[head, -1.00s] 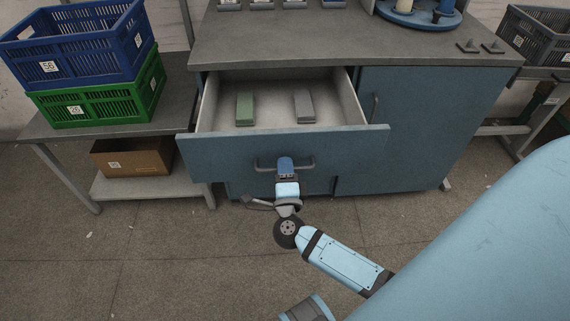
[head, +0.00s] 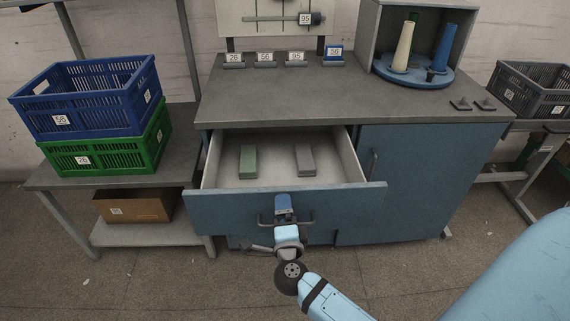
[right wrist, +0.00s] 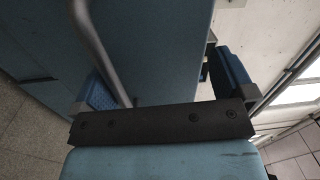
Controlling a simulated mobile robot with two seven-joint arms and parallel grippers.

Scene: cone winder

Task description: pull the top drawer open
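The top drawer (head: 230,212) is a wide blue-fronted drawer, pulled well out of the cabinet. Its grey bar handle (head: 308,221) is on the front. My right gripper (head: 284,208) is at the middle of the handle, with one blue finger above the bar in the head view. In the right wrist view my right gripper (right wrist: 163,84) has its two blue fingers wide apart. The handle (right wrist: 97,48) passes close by the left finger there and is not pinched. The lower finger is hidden in the head view. My left gripper is not in view.
A green block (head: 248,161) and a grey block (head: 305,159) lie in the drawer. The cabinet (head: 410,185) has a door on the right. Blue (head: 85,105) and green (head: 150,150) crates are stacked on a side table (head: 50,177). The floor in front is clear.

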